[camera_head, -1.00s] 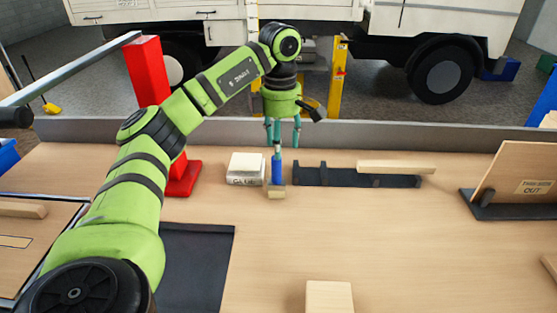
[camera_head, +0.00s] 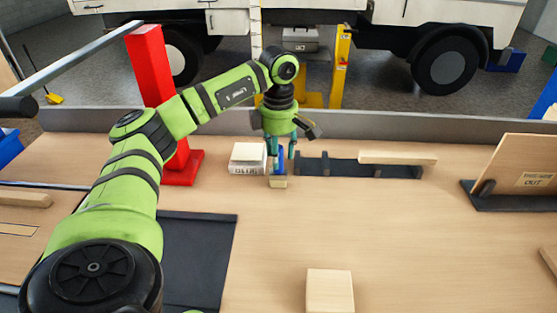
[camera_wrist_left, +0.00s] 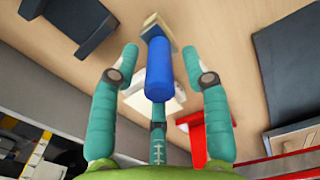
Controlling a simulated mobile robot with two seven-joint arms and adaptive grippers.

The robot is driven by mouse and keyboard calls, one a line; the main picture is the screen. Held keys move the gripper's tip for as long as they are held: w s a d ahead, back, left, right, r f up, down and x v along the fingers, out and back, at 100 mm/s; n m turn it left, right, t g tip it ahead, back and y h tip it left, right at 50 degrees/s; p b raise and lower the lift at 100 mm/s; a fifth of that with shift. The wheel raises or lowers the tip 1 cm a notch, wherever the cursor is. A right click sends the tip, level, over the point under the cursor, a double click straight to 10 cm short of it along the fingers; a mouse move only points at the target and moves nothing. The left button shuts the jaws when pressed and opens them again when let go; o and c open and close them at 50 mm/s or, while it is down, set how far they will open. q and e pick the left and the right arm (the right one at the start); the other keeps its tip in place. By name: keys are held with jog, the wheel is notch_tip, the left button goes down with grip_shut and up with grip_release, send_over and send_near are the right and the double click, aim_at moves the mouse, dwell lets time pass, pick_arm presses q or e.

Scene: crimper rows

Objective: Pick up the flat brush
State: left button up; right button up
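The flat brush (camera_head: 281,158) has a blue handle and a pale, blocky lower end (camera_head: 278,182), and it stands upright on the workbench, handle up. My left gripper (camera_head: 280,156) points down over it, with teal fingers on both sides of the handle. In the left wrist view the blue handle (camera_wrist_left: 159,72) lies between the spread fingertips of the left gripper (camera_wrist_left: 160,64), with a gap on each side. The fingers are open. In the head view they partly hide the handle. My right gripper is not in view.
A white block with dark lettering (camera_head: 247,158) stands close left of the brush. A dark rack (camera_head: 340,169) is close on the right, with a wooden strip (camera_head: 398,158) at it. A red post (camera_head: 182,168) stands further left. The bench front is clear around a wooden block (camera_head: 330,290).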

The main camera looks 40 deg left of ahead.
pick_arm(q)
grip_shut()
jog(key=shift+w+r, duration=0.1)
jog(key=shift+r, duration=0.45)
notch_tip(320, 180, up, 3)
jog(key=shift+f+b, duration=0.15)
jog(key=shift+b, duration=0.15)
jog(key=w+d+r+p, duration=0.1)
jog(key=w+d+r, duration=0.2)
jog(key=d+r, duration=0.4)
jog(key=d, duration=0.4)
jog(key=shift+d+r, duration=0.15)
